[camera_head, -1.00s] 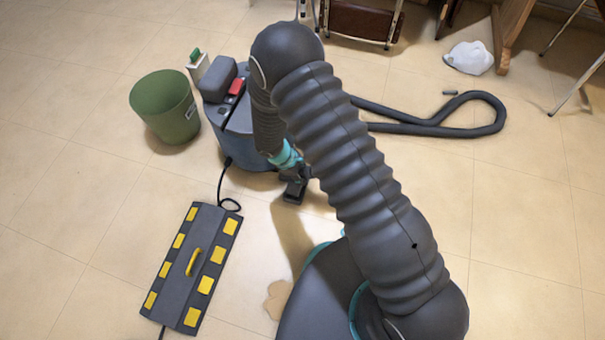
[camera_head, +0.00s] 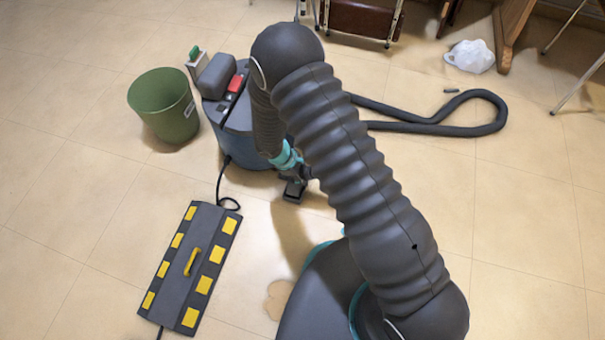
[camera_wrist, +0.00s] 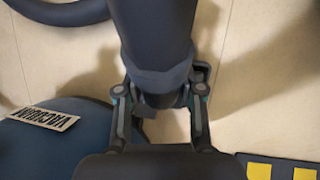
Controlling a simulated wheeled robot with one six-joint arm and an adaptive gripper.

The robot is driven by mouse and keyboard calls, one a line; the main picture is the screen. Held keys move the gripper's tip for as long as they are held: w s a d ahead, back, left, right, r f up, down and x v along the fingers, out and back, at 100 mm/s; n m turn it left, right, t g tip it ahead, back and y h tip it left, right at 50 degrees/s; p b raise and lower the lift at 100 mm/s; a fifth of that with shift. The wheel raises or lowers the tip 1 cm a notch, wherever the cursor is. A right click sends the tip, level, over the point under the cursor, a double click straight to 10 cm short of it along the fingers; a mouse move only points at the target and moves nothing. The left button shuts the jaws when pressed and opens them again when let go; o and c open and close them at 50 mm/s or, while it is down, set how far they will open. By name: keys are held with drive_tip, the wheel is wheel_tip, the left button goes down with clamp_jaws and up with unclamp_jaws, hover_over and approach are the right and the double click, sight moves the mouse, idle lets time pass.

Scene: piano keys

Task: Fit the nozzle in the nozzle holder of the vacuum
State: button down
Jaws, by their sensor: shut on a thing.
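The vacuum (camera_head: 243,150) is a round blue and dark grey canister with a red part on top, at upper left of centre in the head view. In the wrist view its blue body (camera_wrist: 35,155) shows at the lower left, with a VACUUM label. My gripper (camera_wrist: 160,95) is shut on a dark tube-like piece, the nozzle (camera_wrist: 155,40), with one finger on each side. The nozzle holder cannot be made out.
A green bin (camera_head: 165,110) stands left of the vacuum. A black hose (camera_head: 435,128) lies looped to the right. A dark board with yellow patches (camera_head: 190,268) lies at the lower left, with a cable to the vacuum. Chairs stand at the back.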

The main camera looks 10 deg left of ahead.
sight(303, 170)
drive_tip(key=shift+f+b, duration=1.15)
drive_tip(key=shift+f, duration=0.2)
drive_tip(key=shift+c, duration=1.2)
unclamp_jaws()
drive_tip(key=shift+r, duration=0.1)
drive_tip(key=shift+r+p, duration=2.05)
drive_tip(key=shift+r, duration=1.35)
